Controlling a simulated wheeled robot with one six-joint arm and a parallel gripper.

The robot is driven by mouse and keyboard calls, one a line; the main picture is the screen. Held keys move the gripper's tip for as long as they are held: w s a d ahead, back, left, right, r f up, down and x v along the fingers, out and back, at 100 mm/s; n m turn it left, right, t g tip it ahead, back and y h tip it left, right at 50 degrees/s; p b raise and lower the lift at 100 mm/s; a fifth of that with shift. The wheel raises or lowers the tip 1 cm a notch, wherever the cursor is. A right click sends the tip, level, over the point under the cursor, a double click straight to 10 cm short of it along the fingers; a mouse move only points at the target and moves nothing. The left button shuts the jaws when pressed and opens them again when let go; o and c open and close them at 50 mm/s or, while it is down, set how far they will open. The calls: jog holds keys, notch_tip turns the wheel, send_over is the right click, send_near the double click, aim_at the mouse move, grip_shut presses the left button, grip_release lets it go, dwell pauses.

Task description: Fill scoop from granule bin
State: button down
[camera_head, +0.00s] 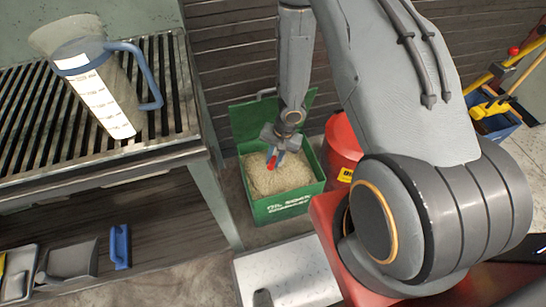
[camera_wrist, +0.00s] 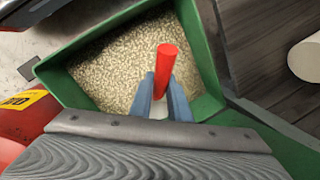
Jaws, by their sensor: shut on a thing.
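The granule bin (camera_head: 318,186) is an open green box with white lettering, filled with pale granules (camera_head: 262,180). It stands on the floor with its lid tipped back. My gripper (camera_head: 278,154) points down over the granules, inside the bin's outline. In the wrist view my gripper's blue-grey fingers (camera_wrist: 162,92) are shut on a red handle (camera_wrist: 167,60), which I take to be the scoop's. A small pale part shows between the fingers. The scoop's bowl is hidden, so I cannot tell whether it touches the granules or holds any.
A red drum (camera_head: 340,140) stands right beside the bin. To the left is a slatted metal bench (camera_head: 180,85) with a clear blue-handled jug (camera_head: 95,85). Its lower shelf holds a dark pan (camera_head: 68,262) and a blue-handled item (camera_head: 120,247). A pale box (camera_head: 290,272) is in front.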

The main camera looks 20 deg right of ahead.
jog(key=shift+d+b+x, duration=0.3)
jog(key=shift+b+x, duration=0.5)
jog(key=shift+x, duration=0.55)
jog(key=shift+d+b+x, duration=0.25)
jog(key=shift+b+x, duration=0.55)
jog(key=shift+x, duration=0.55)
jog(key=shift+d+b+x, duration=0.3)
jog(key=shift+b+x, duration=0.5)
jog(key=shift+x, duration=0.55)
jog(key=shift+f, duration=0.2)
jog(key=shift+r, duration=0.1)
jog(key=a+p+v, duration=0.1)
jog(key=p+v, duration=0.7)
jog(key=a+p+v, duration=0.1)
jog(key=p+v, duration=0.3)
jog(key=shift+a+r, duration=0.25)
jog(key=shift+r, duration=0.35)
